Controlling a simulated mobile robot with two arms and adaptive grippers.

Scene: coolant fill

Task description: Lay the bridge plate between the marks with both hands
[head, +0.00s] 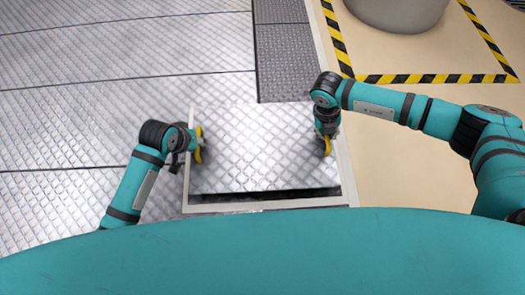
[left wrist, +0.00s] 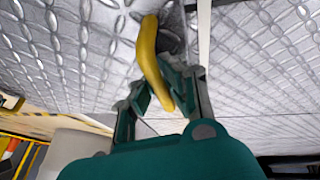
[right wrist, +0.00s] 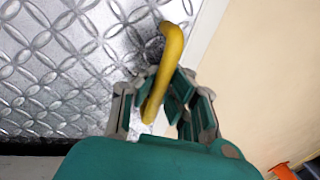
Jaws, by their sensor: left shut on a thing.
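The bridge plate (head: 260,145) is a silver diamond-tread sheet with a yellow handle at each side. It lies over or just above a pale-framed opening (head: 200,208), and a dark gap shows along its near edge. Whether it rests on the floor I cannot tell. My left gripper (head: 197,145) is shut on the left yellow handle (left wrist: 150,55). My right gripper (head: 325,145) is at the right yellow handle (right wrist: 172,45). Its fingers stand on both sides of that handle, apart, with a gap on the right side in the right wrist view. The pale border strips run beside the plate.
Silver tread flooring (head: 80,100) spreads to the left. A dark grey tread strip (head: 283,60) runs behind the plate. On the beige floor at right, yellow-black hazard tape (head: 430,78) surrounds a grey round object (head: 395,10).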

